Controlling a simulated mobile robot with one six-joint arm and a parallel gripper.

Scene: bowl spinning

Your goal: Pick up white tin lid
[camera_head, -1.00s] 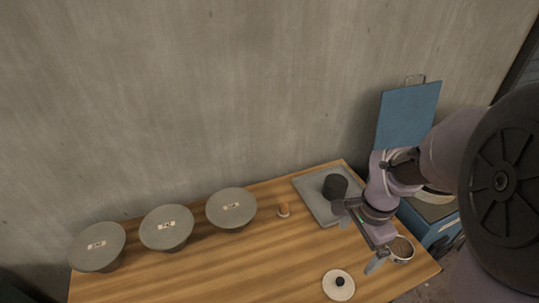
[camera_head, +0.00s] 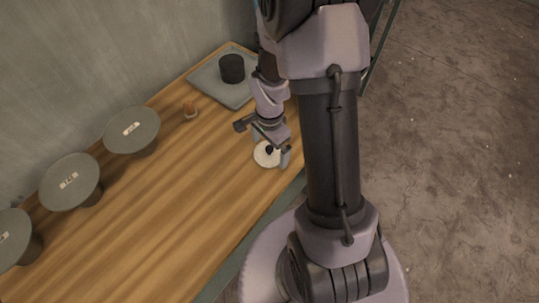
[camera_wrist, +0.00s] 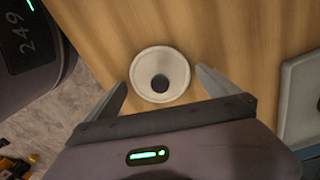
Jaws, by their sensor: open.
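The white tin lid (camera_head: 264,155) is a round white disc with a dark knob, lying on the wooden table near its front edge. In the wrist view the lid (camera_wrist: 146,87) lies flat, its dark knob toward me, between and just beyond my fingertips. My gripper (camera_head: 271,150) is over the lid in the head view and partly covers it. In the wrist view my gripper (camera_wrist: 160,85) is open, with one finger on each side of the lid and nothing held. I cannot tell the exact height of the fingers above the table.
A grey tray (camera_head: 205,81) with a black cylinder (camera_head: 231,67) stands at the back of the table. Several grey bowls or discs (camera_head: 131,130) line the wall side. The middle of the wooden table (camera_head: 185,205) is clear.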

